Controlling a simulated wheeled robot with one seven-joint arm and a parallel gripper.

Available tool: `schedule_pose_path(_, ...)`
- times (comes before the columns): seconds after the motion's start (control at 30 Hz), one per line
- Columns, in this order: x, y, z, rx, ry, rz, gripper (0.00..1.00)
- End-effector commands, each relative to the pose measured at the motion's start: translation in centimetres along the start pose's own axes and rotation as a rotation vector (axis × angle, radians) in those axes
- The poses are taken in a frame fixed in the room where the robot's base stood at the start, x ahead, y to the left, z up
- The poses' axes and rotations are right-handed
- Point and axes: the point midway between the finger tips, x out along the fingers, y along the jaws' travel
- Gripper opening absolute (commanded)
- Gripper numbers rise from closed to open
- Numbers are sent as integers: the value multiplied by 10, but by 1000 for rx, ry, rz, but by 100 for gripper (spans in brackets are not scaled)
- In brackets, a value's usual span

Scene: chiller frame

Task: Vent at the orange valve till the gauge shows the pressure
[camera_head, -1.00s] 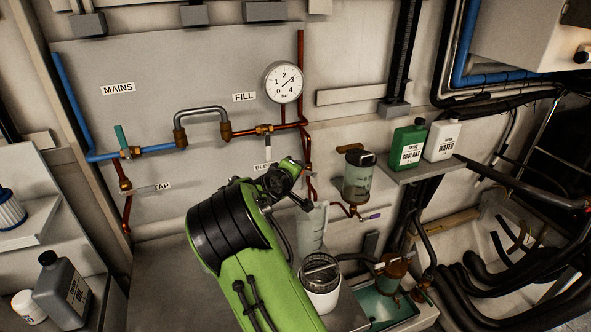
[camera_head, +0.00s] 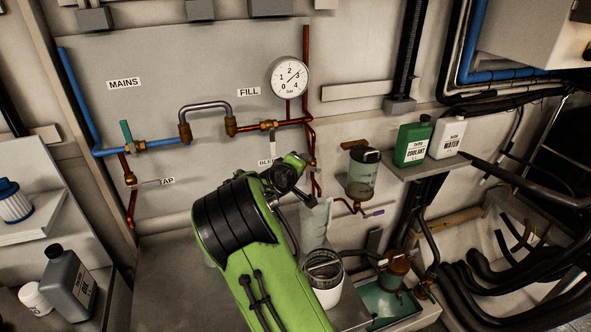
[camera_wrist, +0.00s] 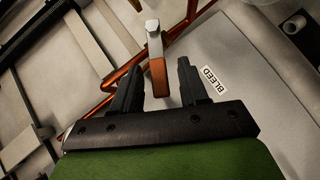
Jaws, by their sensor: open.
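The pressure gauge (camera_head: 290,77) is a white dial on the back panel, and its needle points up and right, near 3. In the wrist view, my gripper (camera_wrist: 156,64) is open, with one dark finger on each side of an orange valve handle (camera_wrist: 158,76). The handle's lower end sits between the fingers, with a visible space on both sides. A pale metal end (camera_wrist: 152,26) shows above it. The BLEED label (camera_wrist: 213,80) is just right of the fingers. In the head view, my arm largely hides the orange valve and the fingers.
Copper pipes (camera_head: 306,90) run beside the gauge. The FILL valve's grey lever (camera_head: 272,142) hangs down. Coolant (camera_head: 412,146) and water (camera_head: 447,138) bottles stand on a shelf.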

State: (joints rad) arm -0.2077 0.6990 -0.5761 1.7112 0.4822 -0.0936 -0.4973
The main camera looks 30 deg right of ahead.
Motion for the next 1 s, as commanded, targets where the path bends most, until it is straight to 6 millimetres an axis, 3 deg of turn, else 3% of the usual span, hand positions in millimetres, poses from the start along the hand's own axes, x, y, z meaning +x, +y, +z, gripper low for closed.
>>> schedule_pose_path(0.4,-109,-2,-2,0,8,-6,44)
schedule_pose_path(0.53,-137,-1,-1,0,5,-4,44)
schedule_pose_path(0.7,-152,-1,0,0,2,-2,44)
schedule_pose_path(1.0,-153,-1,0,0,1,-1,44)
